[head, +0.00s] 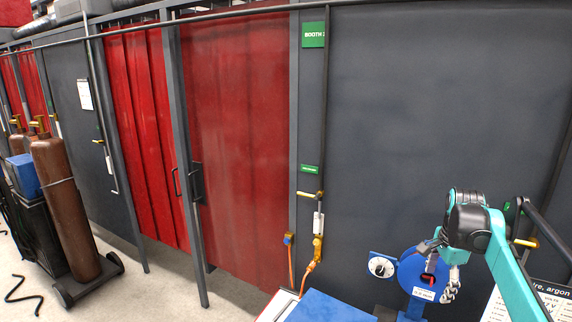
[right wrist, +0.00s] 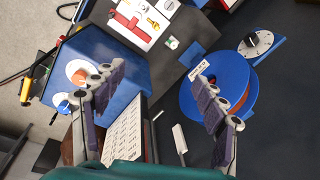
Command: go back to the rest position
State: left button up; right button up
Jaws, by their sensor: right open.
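My right gripper (head: 437,262) is at the lower right of the head view, on a teal arm with a black wrist joint. In the right wrist view my right gripper (right wrist: 160,70) has its two fingers spread wide apart, with nothing between them. In the head view it overlaps a blue spool (head: 413,272); I cannot tell whether they touch. The spool also shows right of and behind the right finger in the right wrist view (right wrist: 238,75). My left gripper is in neither view.
A blue-topped machine (head: 325,308) stands at the bottom centre, left of the gripper. A dial (head: 381,266) is beside the spool. A dark booth wall (head: 430,120) and red curtains (head: 240,130) stand behind. A brown gas cylinder (head: 68,205) stands on a cart at left.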

jog(key=s+a+f+n+t+b, duration=0.2)
jog(key=s+a+f+n+b, duration=0.4)
jog(key=f, duration=0.5)
jog(key=s+a+f+n+t+b, duration=0.2)
jog(key=s+a+f+n+b, duration=0.4)
jog(key=f, duration=0.6)
jog(key=s+a+f+n+t+b, duration=0.1)
jog(key=s+a+f+n+b, duration=0.5)
jog(key=s+a+f+b, duration=0.4)
notch_tip(320, 180, down, 2)
jog(key=shift+s+f+t+y+b, duration=0.1)
jog(key=shift+s+t+y+b, duration=0.2)
jog(key=shift+t+b, duration=0.15)
